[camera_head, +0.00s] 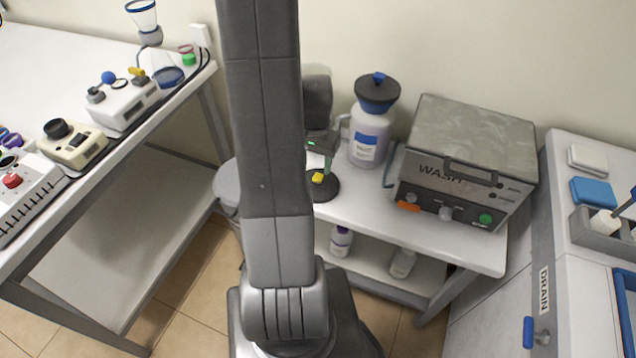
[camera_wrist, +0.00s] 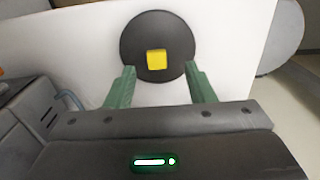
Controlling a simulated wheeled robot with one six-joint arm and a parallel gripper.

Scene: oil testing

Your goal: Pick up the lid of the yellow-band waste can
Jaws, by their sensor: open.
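A dark round lid (camera_head: 330,191) with a square yellow knob (camera_head: 318,178) lies on the white bench, partly behind my arm in the head view. The knob lines up roughly between the fingertips. In the head view my gripper (camera_head: 328,162) is just above the lid. I see no yellow band on any can.
A grey WASH box (camera_head: 470,140) and a white bottle with a black funnel top (camera_head: 369,135) stand on the bench behind and right of the lid. A grey round thing (camera_head: 228,184) is at the bench's left end. Bottles (camera_head: 341,240) stand on the lower shelf.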

